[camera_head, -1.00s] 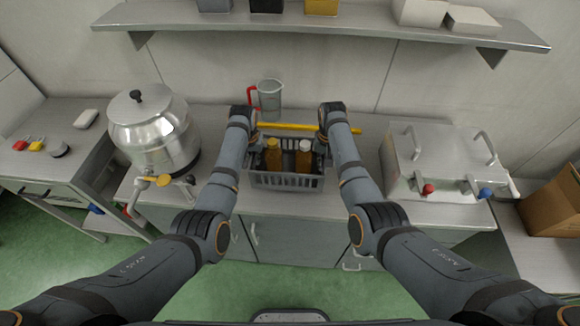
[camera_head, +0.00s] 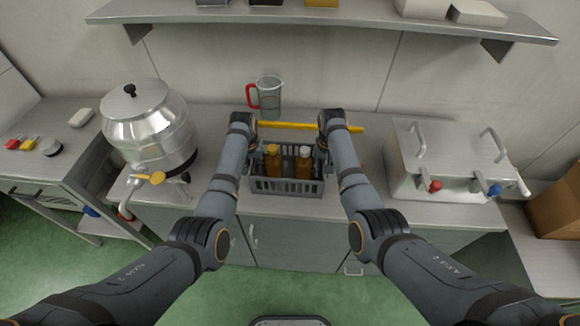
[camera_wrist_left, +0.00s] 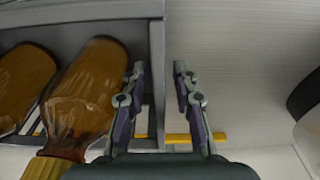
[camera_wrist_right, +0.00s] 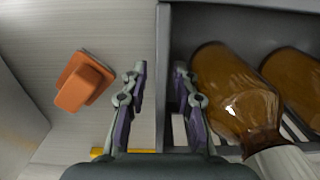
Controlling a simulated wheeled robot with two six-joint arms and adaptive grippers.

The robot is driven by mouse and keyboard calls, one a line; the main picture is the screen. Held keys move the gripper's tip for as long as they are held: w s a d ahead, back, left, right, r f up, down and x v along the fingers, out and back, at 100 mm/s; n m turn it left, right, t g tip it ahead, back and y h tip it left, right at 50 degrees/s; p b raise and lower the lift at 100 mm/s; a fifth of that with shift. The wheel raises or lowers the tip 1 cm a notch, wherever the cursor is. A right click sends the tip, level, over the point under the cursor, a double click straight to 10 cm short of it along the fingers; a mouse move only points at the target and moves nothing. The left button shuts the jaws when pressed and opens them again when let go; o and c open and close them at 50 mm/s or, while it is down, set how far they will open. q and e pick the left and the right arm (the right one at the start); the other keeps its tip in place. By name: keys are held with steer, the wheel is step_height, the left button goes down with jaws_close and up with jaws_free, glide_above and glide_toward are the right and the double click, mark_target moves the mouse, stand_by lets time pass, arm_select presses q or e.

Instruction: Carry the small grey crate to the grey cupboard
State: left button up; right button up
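The small grey crate (camera_head: 287,187) stands on the metal counter and holds two amber bottles, one with a yellow cap (camera_head: 273,160) and one with a white cap (camera_head: 304,162). My left gripper (camera_head: 257,150) is at the crate's left end. In the left wrist view its fingers (camera_wrist_left: 158,72) are apart, one each side of the crate wall (camera_wrist_left: 157,40). My right gripper (camera_head: 320,150) is at the right end. In the right wrist view its fingers (camera_wrist_right: 160,72) also straddle the wall (camera_wrist_right: 164,35) with gaps. Grey doors (camera_head: 290,240) show under the counter; I cannot tell whether they are the cupboard.
A yellow bar (camera_head: 300,126) and a measuring jug (camera_head: 268,98) lie behind the crate. A steel pot (camera_head: 148,125) stands left, a lidded steel box (camera_head: 445,160) right. An orange block (camera_wrist_right: 84,80) sits right of the crate. A shelf (camera_head: 330,20) runs overhead.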

arm_select(q)
steer(key=shift+w+r, duration=0.1)
steer(key=r, duration=0.4)
steer(key=s+r, duration=0.1)
steer(key=r, duration=0.2)
steer(key=s+r, duration=0.1)
steer(key=r, duration=0.3)
steer(key=shift+a+r, duration=0.1)
steer(key=shift+r, duration=0.2)
arm_select(e)
step_height(320, 180, up, 12)
steer(key=shift+f, duration=0.1)
